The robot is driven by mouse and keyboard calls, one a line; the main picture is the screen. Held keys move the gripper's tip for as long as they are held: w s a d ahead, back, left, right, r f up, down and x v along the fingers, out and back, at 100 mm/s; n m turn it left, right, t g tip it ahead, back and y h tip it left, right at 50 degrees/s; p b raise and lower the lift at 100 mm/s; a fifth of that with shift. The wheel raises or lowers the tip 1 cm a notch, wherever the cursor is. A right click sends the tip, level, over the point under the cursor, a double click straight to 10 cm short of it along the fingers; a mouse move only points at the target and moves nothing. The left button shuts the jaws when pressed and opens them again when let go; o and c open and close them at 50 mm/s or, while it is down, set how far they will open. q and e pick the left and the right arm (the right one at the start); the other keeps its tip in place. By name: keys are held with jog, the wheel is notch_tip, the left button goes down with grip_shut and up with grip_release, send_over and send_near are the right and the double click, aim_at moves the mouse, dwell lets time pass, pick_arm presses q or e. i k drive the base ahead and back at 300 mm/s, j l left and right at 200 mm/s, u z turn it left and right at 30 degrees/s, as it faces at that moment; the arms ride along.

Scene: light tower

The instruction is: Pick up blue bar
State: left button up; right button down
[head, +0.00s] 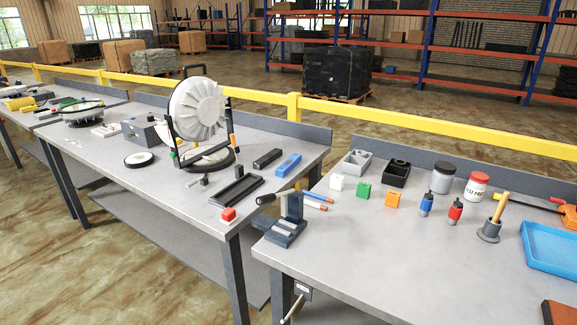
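The blue bar (288,166) lies flat on the left workbench (180,199), near that bench's right edge. It is a short block with a small pale mark on top. A similar black bar (267,159) lies just to its left, apart from it. Neither of my grippers shows in the head view.
A lamp with a large white disc (199,108) stands behind left. The right bench (360,240) holds coloured cubes, jars, a blue tray (552,250) and a dark clamp-like stand (290,220).

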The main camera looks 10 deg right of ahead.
aim_at(286, 166)
jog(key=i+j+z, duration=0.1)
jog(key=i+j, duration=0.15)
jog(key=j, duration=0.15)
jog(key=i+j+z, duration=0.1)
jog(key=j, duration=0.3)
jog(key=i+j+z, duration=0.1)
jog(key=i+j, duration=0.2)
jog(key=i+j+z, duration=0.1)
jog(key=j, duration=0.45)
jog(key=i+j+z, duration=0.1)
jog(key=i+j, duration=0.2)
jog(key=j, duration=0.2)
jog(key=i+j+z, duration=0.1)
jog(key=j, duration=0.35)
jog(key=i+j+z, duration=0.1)
jog(key=j, duration=0.35)
jog(key=i+j+z, duration=0.1)
jog(key=j, duration=0.4)
jog(key=i, duration=0.1)
